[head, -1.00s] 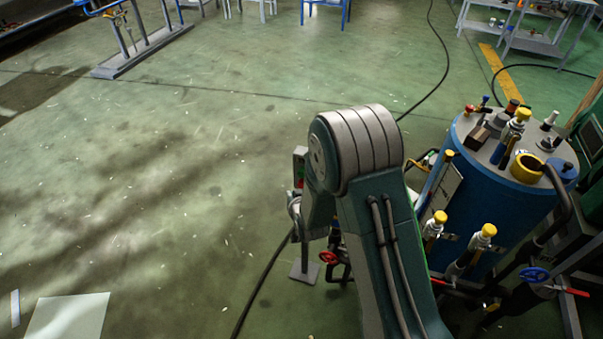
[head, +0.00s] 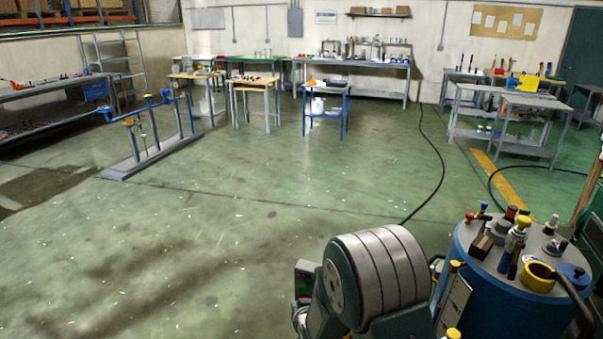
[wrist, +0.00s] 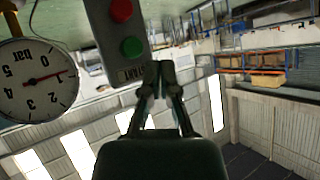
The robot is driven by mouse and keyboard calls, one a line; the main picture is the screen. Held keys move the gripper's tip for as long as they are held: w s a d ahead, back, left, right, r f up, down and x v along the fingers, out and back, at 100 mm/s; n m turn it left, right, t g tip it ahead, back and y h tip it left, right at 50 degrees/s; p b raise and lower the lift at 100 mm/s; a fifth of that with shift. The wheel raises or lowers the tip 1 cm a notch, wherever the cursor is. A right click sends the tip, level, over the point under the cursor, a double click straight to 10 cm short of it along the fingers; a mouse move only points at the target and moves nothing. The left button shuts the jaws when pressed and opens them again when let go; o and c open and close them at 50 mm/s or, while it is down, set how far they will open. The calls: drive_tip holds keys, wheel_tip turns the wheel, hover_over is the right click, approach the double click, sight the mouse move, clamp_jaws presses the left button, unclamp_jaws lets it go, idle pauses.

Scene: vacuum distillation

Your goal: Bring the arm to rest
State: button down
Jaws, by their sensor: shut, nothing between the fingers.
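My arm (head: 375,280) shows at the bottom of the head view, left of the blue vessel. Its gripper end is hidden in that view. In the wrist view my gripper (wrist: 160,78) is shut and empty, with its fingertips together in the middle of the picture. The wrist picture is upside down. Behind or beside the fingertips is a grey control box (wrist: 112,45) with a red and a green button. I cannot tell whether the fingers touch it. A round pressure gauge (wrist: 38,82) is at the left of the wrist view.
The blue vessel (head: 500,300) with valves and fittings on top stands close at the right. A black hose (head: 440,165) lies on the floor. A pipe stand (head: 155,150) is at the left and workbenches (head: 365,62) are at the back. The middle floor is open.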

drive_tip(key=s+d+r+g+h, duration=0.1)
drive_tip(key=s+d+r, duration=0.4)
drive_tip(key=r, duration=0.5)
drive_tip(key=s+d+r+g+h, duration=0.1)
drive_tip(key=s+d+r+g, duration=0.1)
drive_tip(key=s+d+r, duration=0.5)
drive_tip(key=s+d+r+g, duration=0.1)
drive_tip(key=s+r, duration=0.2)
drive_tip(key=s, duration=0.3)
drive_tip(key=s+d+r+g, duration=0.1)
drive_tip(key=s+d+r, duration=0.1)
drive_tip(key=s, duration=0.4)
drive_tip(key=s+d+r+h, duration=0.1)
drive_tip(key=s+r, duration=0.3)
drive_tip(key=s, duration=0.3)
drive_tip(key=shift+d+r+m+g, duration=0.15)
drive_tip(key=shift+d+m+g, duration=0.1)
drive_tip(key=shift+m+g, duration=0.15)
drive_tip(key=shift+d, duration=0.15)
